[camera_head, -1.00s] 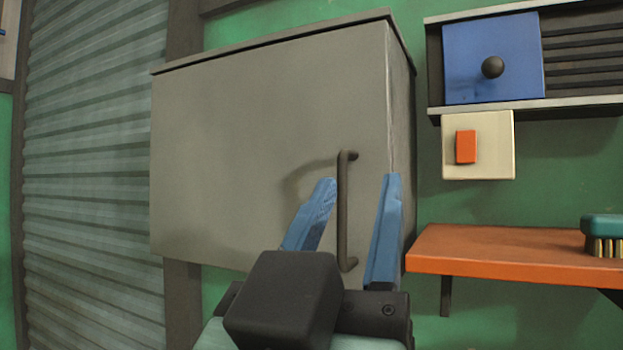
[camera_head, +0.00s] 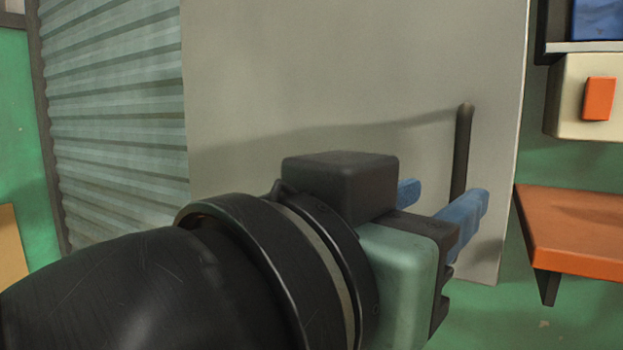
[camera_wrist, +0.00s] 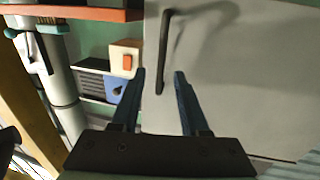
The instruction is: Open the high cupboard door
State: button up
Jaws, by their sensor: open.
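The grey cupboard door (camera_head: 330,70) fills much of the head view, and I see no gap at its right edge. Its dark vertical bar handle (camera_head: 463,145) is near that edge, its lower part hidden by my gripper. My gripper (camera_head: 438,202) is open at the handle's lower part, with one blue finger on each side of it in the picture. In the wrist view the door (camera_wrist: 245,95) is on the right, and the handle (camera_wrist: 163,55) shows between the fingertips of my gripper (camera_wrist: 159,73). I cannot tell whether the fingers touch it.
An orange shelf (camera_head: 575,230) juts out to the right, below the cream switch box (camera_head: 560,100) with its orange button. A ribbed shutter (camera_head: 115,110) is on the left. In the wrist view a blue box (camera_wrist: 112,88) sits by the switch box.

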aim_at(456, 187)
jog(key=x, duration=0.6)
jog(key=shift+w+d, duration=0.2)
jog(key=shift+w, duration=0.15)
grip_shut()
jog(key=shift+f, duration=0.1)
dwell(1.0)
